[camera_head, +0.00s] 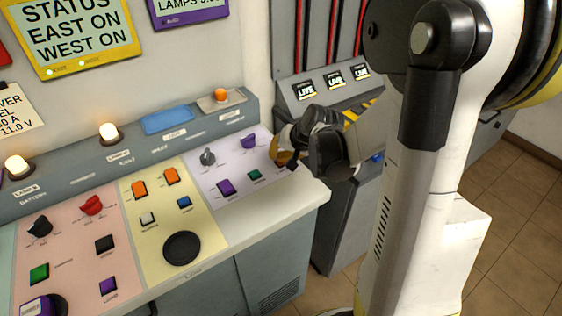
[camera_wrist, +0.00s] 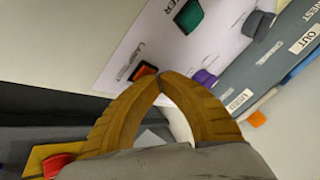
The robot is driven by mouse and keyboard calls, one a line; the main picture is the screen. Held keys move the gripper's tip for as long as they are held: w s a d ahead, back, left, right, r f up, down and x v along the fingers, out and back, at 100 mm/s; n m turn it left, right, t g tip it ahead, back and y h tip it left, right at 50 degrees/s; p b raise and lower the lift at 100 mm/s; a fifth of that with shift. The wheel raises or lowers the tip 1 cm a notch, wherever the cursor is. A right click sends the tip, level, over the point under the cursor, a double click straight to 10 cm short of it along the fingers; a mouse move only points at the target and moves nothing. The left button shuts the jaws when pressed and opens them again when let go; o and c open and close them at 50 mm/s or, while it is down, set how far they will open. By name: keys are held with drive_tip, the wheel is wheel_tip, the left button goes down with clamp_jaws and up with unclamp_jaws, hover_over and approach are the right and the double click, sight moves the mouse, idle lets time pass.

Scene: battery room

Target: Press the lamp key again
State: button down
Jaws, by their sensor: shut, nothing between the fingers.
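The lamp key is a small orange-red key (camera_wrist: 143,71) beside a printed label that seems to read "LAMP TEST". It sits on the pale lilac panel (camera_head: 219,171) at the right end of the console. My gripper (camera_wrist: 160,76) is shut and empty, its fingertips together at the key's edge and partly covering it in the wrist view. I cannot tell whether they touch it. In the head view my gripper (camera_head: 288,160) is over the panel's right edge, and the key is mostly hidden there.
A green key (camera_head: 254,175), a purple key (camera_head: 226,187), a grey knob (camera_head: 208,157) and a purple knob (camera_head: 249,141) share the panel. Two lamps (camera_head: 108,131) (camera_head: 17,165) glow on the back ledge. A grey cabinet with "LIVE" displays (camera_head: 333,80) stands to the right.

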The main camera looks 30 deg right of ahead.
drive_tip(key=shift+r, duration=0.1)
idle(0.3)
drive_tip(key=shift+r+p, duration=0.7)
drive_tip(key=shift+r, duration=0.05)
wheel_tip(320, 180, up, 5)
drive_tip(key=p, duration=0.4)
drive_tip(key=shift+a, duration=0.1)
idle(0.6)
drive_tip(key=s+a+r+n, duration=0.3)
drive_tip(key=s+a+r, duration=0.1)
drive_tip(key=s+a, duration=0.3)
drive_tip(key=s+a+r+n+h, duration=0.1)
drive_tip(key=s+a+r+n, duration=0.3)
drive_tip(key=s+a, duration=0.4)
drive_tip(key=s+r, duration=0.1)
drive_tip(key=s, duration=0.2)
drive_tip(key=shift+s+r, duration=0.25)
drive_tip(key=shift+s, duration=0.15)
